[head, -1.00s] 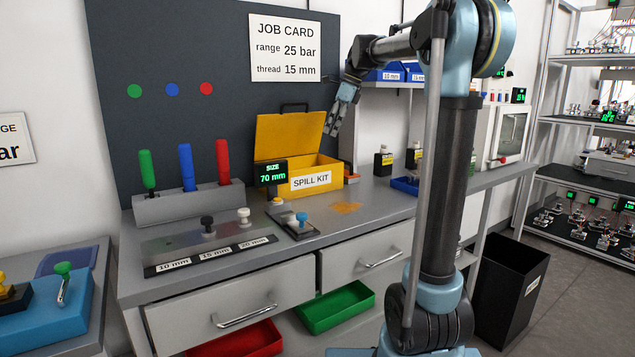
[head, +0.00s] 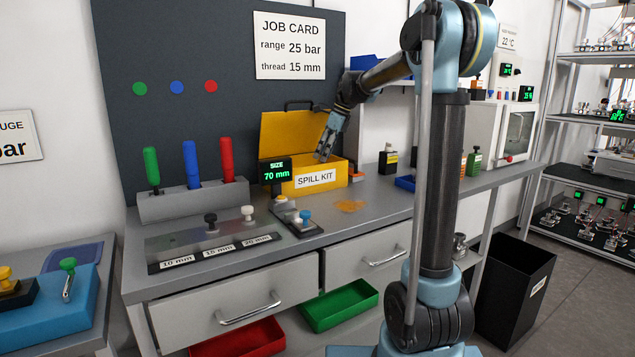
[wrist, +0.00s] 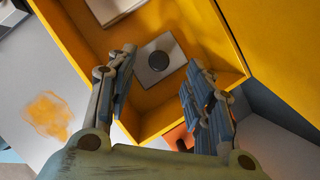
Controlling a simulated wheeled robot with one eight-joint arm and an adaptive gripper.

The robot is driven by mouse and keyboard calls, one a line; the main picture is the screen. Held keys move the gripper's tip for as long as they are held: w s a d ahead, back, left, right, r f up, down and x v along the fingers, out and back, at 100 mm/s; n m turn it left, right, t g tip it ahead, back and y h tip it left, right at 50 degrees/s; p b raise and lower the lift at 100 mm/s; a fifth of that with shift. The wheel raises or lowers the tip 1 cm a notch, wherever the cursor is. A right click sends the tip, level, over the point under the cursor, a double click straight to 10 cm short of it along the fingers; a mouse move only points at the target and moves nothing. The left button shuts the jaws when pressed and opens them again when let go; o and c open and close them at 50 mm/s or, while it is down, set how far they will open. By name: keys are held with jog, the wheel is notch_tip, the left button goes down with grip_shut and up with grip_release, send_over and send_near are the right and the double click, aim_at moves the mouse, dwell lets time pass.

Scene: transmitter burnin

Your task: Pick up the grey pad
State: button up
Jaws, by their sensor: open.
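The open yellow spill kit box (head: 340,176) stands on the workbench, and its inside shows in the wrist view (wrist: 236,75). A pale grey square pad with a dark round disc on it (wrist: 143,72) lies on the box floor in the wrist view. In the head view the front wall hides the pad. My gripper (head: 321,158) is at the box opening, pointing down. In the wrist view my gripper (wrist: 163,60) is open and empty, its fingers on either side of the pad's image. I cannot tell the height left above the pad.
Another pale flat item (wrist: 108,9) lies in the box at the top of the wrist view. The raised yellow lid (head: 290,132) stands behind. An orange spill (head: 350,206) is on the bench (head: 385,213). A size display (head: 275,170) stands left of the box.

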jog(key=shift+d+x, duration=0.15)
jog(key=shift+x, duration=1.2)
jog(key=shift+d+x, duration=0.1)
jog(key=shift+x, duration=1.25)
jog(key=shift+f, duration=0.1)
jog(key=c, duration=1.1)
